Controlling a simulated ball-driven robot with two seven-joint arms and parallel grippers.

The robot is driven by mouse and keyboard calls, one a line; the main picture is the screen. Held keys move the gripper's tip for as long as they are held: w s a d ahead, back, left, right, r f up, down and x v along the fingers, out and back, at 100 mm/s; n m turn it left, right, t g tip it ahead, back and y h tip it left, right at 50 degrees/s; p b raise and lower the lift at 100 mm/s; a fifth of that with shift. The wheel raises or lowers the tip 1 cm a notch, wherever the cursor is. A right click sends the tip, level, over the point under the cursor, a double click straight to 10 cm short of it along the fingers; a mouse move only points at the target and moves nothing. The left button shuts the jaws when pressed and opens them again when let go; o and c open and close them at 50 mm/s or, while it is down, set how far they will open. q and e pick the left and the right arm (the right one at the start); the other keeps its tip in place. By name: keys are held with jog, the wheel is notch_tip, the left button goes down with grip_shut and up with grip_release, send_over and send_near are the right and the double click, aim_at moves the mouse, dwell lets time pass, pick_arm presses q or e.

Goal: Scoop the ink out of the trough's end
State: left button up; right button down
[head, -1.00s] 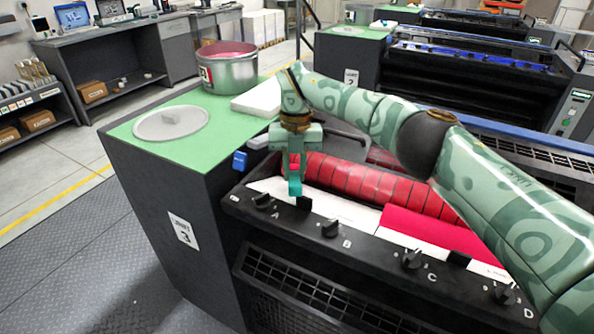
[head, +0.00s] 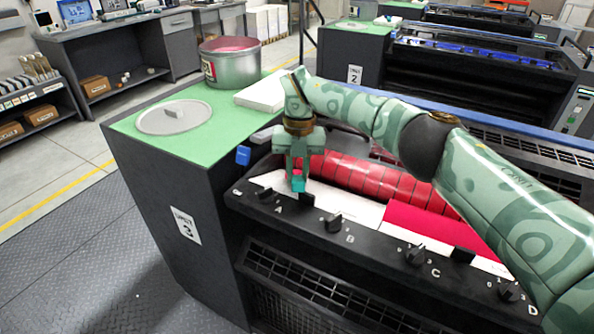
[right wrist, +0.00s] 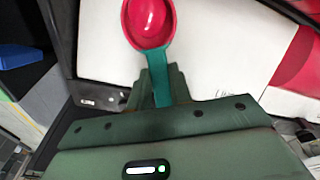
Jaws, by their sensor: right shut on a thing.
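My right gripper (head: 298,168) is shut on a small teal scoop (head: 299,185), over the left end of the ink trough (head: 352,208). In the right wrist view the scoop's handle (right wrist: 161,85) runs up from the jaws, and its round bowl (right wrist: 148,22) shows glossy red inside. The trough's white floor is bare at the left end, under the scoop. Red ink (head: 435,226) covers the floor further right. Whether the scoop touches the floor I cannot tell. My left gripper is out of view.
A red roller (head: 380,185) runs behind the trough. A black front rail carries lettered knobs (head: 333,222). On the green top (head: 215,135) to the left stand an ink can (head: 231,68), a round grey lid (head: 174,118) and a white pad (head: 262,93).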

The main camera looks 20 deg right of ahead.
jog(key=shift+s+f, duration=0.15)
jog(key=shift+f, duration=0.2)
notch_tip(320, 180, up, 11)
jog(key=p, duration=0.4)
